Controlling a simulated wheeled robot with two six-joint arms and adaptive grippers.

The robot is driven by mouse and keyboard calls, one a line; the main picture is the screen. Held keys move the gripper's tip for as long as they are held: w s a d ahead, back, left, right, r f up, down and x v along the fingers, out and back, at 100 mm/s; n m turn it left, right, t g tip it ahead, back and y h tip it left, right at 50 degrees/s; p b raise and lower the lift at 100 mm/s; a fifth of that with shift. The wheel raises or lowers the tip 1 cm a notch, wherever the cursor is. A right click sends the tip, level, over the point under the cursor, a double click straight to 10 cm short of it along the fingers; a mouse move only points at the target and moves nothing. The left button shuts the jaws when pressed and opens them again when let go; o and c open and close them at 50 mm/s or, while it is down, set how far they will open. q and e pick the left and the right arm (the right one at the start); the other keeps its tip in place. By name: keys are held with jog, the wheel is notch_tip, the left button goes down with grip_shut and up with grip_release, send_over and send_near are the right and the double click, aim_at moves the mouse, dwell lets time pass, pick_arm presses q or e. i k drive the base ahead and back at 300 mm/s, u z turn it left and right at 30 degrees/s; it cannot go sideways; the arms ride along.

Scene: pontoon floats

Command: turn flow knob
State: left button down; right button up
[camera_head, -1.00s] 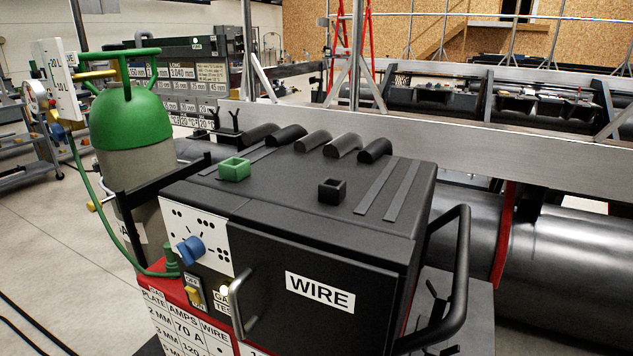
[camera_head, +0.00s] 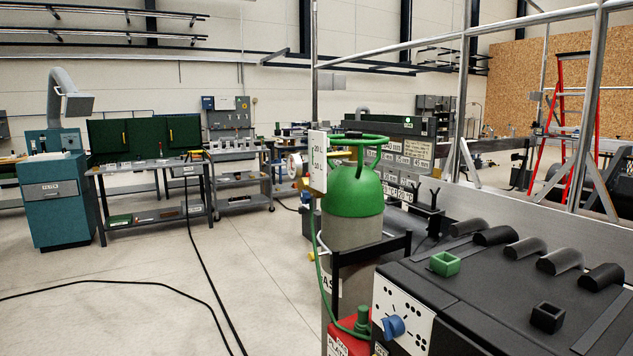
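A green-topped gas cylinder (camera_head: 354,192) stands upright in a rack behind the welding machine. A white flow scale plate (camera_head: 317,160) marked with litre figures is beside its neck, edge-on to me. A round gauge (camera_head: 295,166) shows just left of the plate. Small brass-coloured parts are near the plate's lower edge, too small to tell whether one is the flow knob. A blue knob (camera_head: 394,327) sits on the white dotted panel (camera_head: 407,303) of the machine. Neither of my grippers is in view.
The black welding machine (camera_head: 480,305) fills the lower right, with a green square cup (camera_head: 445,263) on top. A green hose (camera_head: 320,275) hangs from the regulator. Open floor (camera_head: 180,290) lies to the left, crossed by black cables. A teal filter unit (camera_head: 57,190) and workbenches stand behind.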

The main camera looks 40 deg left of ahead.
aim_at(306, 198)
jog(key=u, duration=1.4)
jog(key=i, duration=0.1)
jog(key=u, duration=0.05)
